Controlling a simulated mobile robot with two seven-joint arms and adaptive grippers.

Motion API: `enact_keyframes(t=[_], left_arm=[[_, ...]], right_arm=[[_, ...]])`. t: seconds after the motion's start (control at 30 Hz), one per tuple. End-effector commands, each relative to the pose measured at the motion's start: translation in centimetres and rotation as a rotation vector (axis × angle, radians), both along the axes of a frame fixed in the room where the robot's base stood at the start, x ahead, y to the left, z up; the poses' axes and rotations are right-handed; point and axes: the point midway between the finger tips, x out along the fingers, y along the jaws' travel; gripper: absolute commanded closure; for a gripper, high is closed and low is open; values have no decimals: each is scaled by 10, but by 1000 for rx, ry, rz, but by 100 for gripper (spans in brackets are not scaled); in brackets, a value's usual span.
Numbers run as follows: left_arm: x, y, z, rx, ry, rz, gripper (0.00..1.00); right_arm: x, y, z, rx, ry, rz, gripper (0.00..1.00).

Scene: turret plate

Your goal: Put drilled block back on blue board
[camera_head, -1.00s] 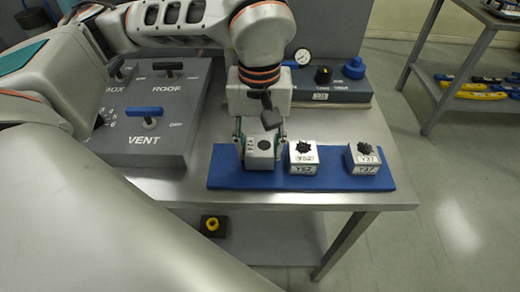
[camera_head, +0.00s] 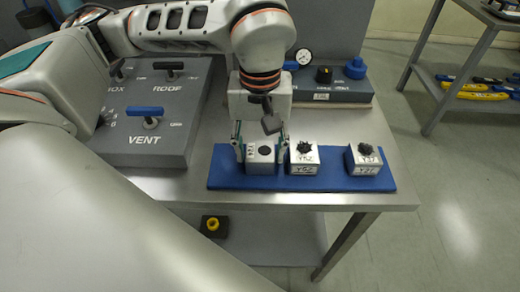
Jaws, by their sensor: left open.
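The drilled block (camera_head: 261,160), a small grey block with a dark round hole in its top, stands upright on the left part of the blue board (camera_head: 330,180). My left gripper (camera_head: 262,152) is around the block from above and behind. Its fingers are spread, one at each side of the block. Whether a finger touches the block I cannot tell. My right gripper is not in view.
Two white blocks with black knobs, a middle one (camera_head: 303,160) and a right one (camera_head: 365,160), stand on the same board. The middle one is close beside my right-hand finger. A grey panel with levers (camera_head: 155,135) stands at left, and a gauge box (camera_head: 335,88) behind.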

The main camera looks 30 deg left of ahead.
Motion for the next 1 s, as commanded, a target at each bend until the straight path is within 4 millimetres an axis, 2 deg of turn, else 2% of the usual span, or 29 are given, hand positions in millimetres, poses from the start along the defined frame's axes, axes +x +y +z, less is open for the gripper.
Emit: enact_keyframes(t=[0.3, 0.5, 0.7, 1.0], left_arm=[[1, 0, 64, 0, -7, 0, 52], [1, 0, 98, 0, -6, 0, 52], [0, 0, 114, -1, -3, -1, 52], [0, 0, 116, 0, -1, -1, 52]], right_arm=[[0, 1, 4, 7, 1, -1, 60], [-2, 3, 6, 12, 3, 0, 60], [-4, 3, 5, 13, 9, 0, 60], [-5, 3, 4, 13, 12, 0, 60]])
